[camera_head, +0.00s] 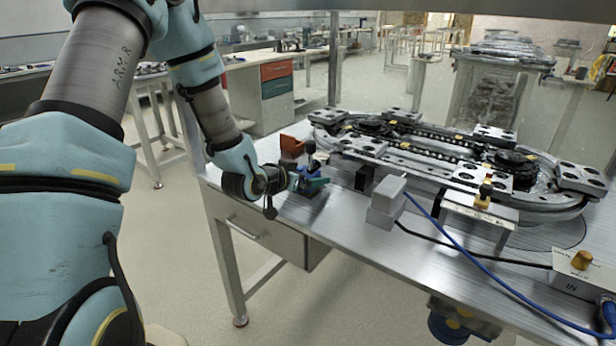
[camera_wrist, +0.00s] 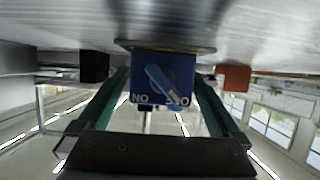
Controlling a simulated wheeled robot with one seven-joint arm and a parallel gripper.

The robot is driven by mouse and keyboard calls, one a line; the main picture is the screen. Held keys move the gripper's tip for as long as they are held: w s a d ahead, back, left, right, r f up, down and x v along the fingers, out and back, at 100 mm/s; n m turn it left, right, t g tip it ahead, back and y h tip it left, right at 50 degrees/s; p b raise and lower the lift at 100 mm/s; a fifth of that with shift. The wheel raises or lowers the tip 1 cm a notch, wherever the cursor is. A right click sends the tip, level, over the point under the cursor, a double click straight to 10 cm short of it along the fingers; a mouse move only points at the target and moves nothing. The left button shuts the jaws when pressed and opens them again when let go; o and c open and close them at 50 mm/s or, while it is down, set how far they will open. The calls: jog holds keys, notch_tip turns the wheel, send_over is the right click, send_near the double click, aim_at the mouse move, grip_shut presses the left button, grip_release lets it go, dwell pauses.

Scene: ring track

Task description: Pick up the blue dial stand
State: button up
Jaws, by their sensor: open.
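The blue dial stand (camera_wrist: 163,78) is in the middle of the wrist view, a blue block with a light blue pointer on its face. It stands on the bench, which shows at the top of that view. My gripper (camera_wrist: 160,82) is open, with one green finger on either side of the block. I cannot tell whether the fingers touch it. In the head view my gripper (camera_head: 308,183) is at the bench's left end, at the blue dial stand (camera_head: 304,189), which is partly hidden by the gripper.
A red-brown block (camera_head: 292,146) and a black block (camera_head: 364,178) stand near the stand. A dark knob on a post (camera_head: 311,149) rises right by it. A grey box (camera_head: 386,203) with cables and the oval ring track (camera_head: 440,150) lie to the right.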

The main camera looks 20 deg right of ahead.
grip_shut()
dwell(0.7)
jog(key=shift+r, duration=0.15)
